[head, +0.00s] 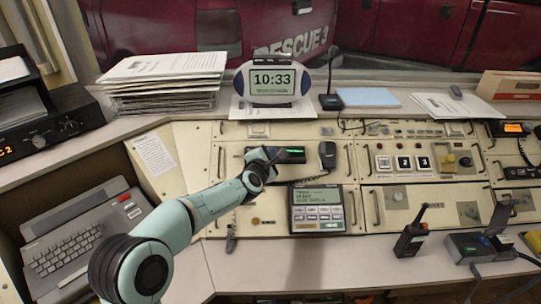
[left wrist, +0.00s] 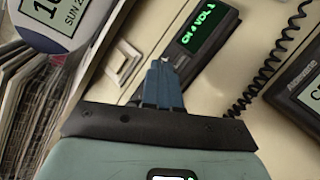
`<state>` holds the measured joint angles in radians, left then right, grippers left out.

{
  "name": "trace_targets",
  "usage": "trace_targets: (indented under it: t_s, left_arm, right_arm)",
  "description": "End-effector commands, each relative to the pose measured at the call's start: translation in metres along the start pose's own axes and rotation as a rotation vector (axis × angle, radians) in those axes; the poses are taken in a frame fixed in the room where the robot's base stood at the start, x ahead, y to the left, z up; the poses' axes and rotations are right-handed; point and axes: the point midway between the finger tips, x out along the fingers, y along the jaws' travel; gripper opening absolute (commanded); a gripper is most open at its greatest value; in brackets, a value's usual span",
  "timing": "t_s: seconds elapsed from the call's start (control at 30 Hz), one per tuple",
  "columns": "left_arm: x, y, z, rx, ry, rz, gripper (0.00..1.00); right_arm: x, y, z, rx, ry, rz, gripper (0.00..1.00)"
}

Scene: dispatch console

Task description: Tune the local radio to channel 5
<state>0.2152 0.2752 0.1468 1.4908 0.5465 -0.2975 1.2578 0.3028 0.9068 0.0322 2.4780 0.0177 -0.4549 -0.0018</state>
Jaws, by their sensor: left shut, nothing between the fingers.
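A black radio with a green-lit display (head: 290,155) is set in the cream console panel, left of a hand microphone (head: 327,155). In the left wrist view the same display (left wrist: 203,30) shows rotated green text with a channel line and a VOL line; I cannot read the channel number surely. My left gripper (head: 270,155) is at the radio's left end; it also shows in the left wrist view (left wrist: 160,66). Its blue fingers are shut and empty, with the tips at the radio's face beside the display. They hide that end, and I cannot tell whether they touch a knob. My right gripper is out of view.
A clock (head: 272,82) and a paper stack (head: 165,80) stand on the ledge behind. A screen unit with keys (head: 317,209) is below the radio. A handheld radio (head: 411,235) stands on the front desk. A coiled cord (left wrist: 268,70) hangs near the gripper.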

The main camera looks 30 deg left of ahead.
Motion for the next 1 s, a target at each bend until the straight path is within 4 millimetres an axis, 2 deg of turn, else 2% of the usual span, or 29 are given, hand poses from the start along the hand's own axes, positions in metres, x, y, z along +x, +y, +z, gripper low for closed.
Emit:
trace_targets:
  t_s: [0.63, 1.0]
  left_arm:
    - [0.0046, -0.0042, -0.0039, 0.000, 0.001, -0.001, 0.00]
    - [-0.0050, 0.0028, 0.0031, 0.000, 0.000, -0.001, 0.00]
  right_arm:
    - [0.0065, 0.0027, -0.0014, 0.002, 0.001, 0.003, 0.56]
    - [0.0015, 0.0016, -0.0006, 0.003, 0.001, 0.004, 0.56]
